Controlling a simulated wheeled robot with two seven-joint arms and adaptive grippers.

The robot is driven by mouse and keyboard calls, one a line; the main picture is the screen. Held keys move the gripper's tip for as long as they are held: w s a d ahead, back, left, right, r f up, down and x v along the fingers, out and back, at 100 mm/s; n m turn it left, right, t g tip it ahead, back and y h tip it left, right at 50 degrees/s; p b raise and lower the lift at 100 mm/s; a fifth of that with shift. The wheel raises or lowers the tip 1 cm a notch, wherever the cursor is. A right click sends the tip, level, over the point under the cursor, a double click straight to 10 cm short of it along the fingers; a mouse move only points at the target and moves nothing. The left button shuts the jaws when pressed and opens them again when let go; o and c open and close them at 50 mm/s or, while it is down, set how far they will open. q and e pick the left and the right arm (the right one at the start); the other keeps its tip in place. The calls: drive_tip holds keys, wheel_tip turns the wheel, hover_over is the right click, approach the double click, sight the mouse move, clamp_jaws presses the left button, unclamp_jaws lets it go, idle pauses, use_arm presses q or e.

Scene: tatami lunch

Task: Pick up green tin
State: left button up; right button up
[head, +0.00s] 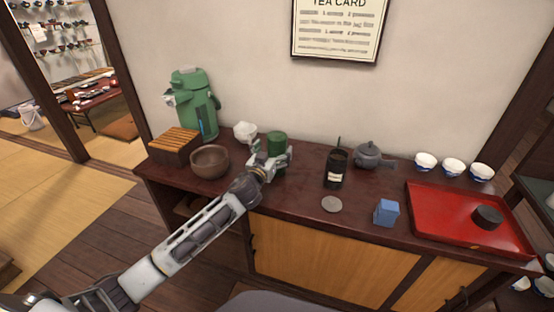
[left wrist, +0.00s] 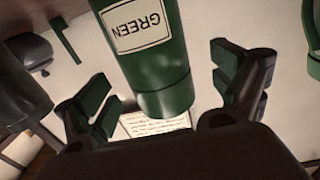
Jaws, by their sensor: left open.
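The green tin (head: 277,139) stands upright on the dark wood counter, behind my left gripper (head: 270,162), which partly covers it. In the left wrist view the tin (left wrist: 150,60) carries a pale label reading GREEN and appears between the two open fingers of the left gripper (left wrist: 168,90). Gaps show on both sides of the tin, and I see no finger touching it. My right gripper is not in view.
A brown bowl (head: 209,163), slatted box (head: 174,147) and green air pot (head: 193,105) stand left of the tin. A black canister (head: 335,170), grey teapot (head: 367,156), grey disc (head: 331,204), blue box (head: 386,212) and red tray (head: 430,225) are to its right.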

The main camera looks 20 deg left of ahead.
use_arm(q)
drive_tip(key=shift+w+d+r, duration=0.1)
drive_tip(key=shift+w+d, duration=0.05)
drive_tip(key=shift+w, duration=1.3)
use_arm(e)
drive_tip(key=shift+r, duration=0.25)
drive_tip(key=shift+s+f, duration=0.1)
use_arm(q)
drive_tip(key=shift+c, duration=0.7)
drive_tip(key=c, duration=1.5)
drive_tip(key=shift+r, duration=0.15)
